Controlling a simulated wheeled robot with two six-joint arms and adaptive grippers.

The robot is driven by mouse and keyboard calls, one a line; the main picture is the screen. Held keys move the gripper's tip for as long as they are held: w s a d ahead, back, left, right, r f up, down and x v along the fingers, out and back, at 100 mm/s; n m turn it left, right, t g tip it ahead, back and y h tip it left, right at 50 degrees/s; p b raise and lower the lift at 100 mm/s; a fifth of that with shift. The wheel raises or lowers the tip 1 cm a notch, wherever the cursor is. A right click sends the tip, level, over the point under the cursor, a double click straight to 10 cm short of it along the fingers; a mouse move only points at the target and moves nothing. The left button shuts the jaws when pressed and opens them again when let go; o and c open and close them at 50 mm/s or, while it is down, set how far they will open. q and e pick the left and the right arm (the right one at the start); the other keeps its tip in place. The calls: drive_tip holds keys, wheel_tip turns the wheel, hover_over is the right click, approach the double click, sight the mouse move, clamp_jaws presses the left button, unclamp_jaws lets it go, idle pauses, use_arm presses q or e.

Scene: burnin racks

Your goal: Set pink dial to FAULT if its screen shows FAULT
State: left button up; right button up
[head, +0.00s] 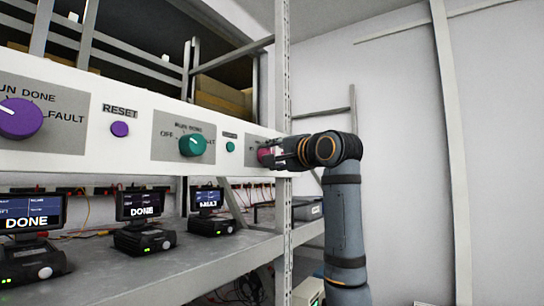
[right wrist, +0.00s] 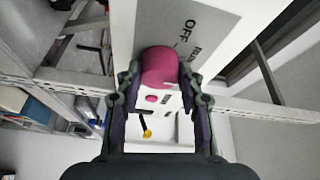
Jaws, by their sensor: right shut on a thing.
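The pink dial (head: 264,155) is at the right end of the white panel, partly hidden by my right gripper (head: 282,153). In the right wrist view the pink dial (right wrist: 160,68) sits between the two fingers of my right gripper (right wrist: 160,80), which is shut on it. The OFF label shows beside the dial; its pointer mark is hidden. The rightmost screen (head: 207,199) on the shelf below reads FAULT. My left gripper is not in view.
A purple dial (head: 20,118) and a teal dial (head: 193,143) are further left on the panel. The other screens, the left one (head: 30,213) and the middle one (head: 140,205), read DONE. A metal rack post (head: 282,80) stands close by my right gripper.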

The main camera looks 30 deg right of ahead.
drive_tip(key=o, duration=1.2)
drive_tip(key=shift+c, duration=0.2)
drive_tip(key=s, duration=1.2)
drive_tip(key=shift+f, duration=0.3)
